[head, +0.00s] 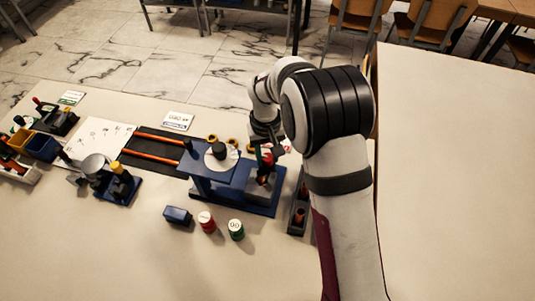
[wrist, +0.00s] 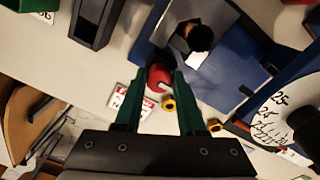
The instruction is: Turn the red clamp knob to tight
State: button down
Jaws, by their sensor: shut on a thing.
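The red clamp knob (wrist: 159,75) sits between the green fingers of my gripper (wrist: 158,82) in the wrist view. The fingers are shut on its two sides and hide part of it. A small pale mark shows on the knob's lower side. The knob is beside the blue gauge rig (wrist: 249,62). In the head view the rig's blue base (head: 228,198) stands mid-table, with a white dial (head: 231,163) on top. My gripper (head: 268,150) is at its right side there, and the wrist partly hides the knob. I cannot read a tight marking.
A dark tray (head: 299,218) stands right of the rig. Yellow rings (wrist: 168,103) lie near the fingers.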

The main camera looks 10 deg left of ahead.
jog(key=c, duration=0.8)
grip_release()
jog(key=shift+o, duration=0.2)
jog(key=shift+r, duration=0.15)
notch_tip(320, 180, up, 16)
jog(key=shift+a+f, duration=0.2)
jog(key=shift+o, duration=1.3)
jog(key=shift+r+n, duration=0.1)
jog(key=shift+n, duration=0.5)
send_near(266, 158)
jog(key=f, duration=0.9)
jog(key=shift+w+d, duration=0.15)
jog(key=shift+d, duration=0.1)
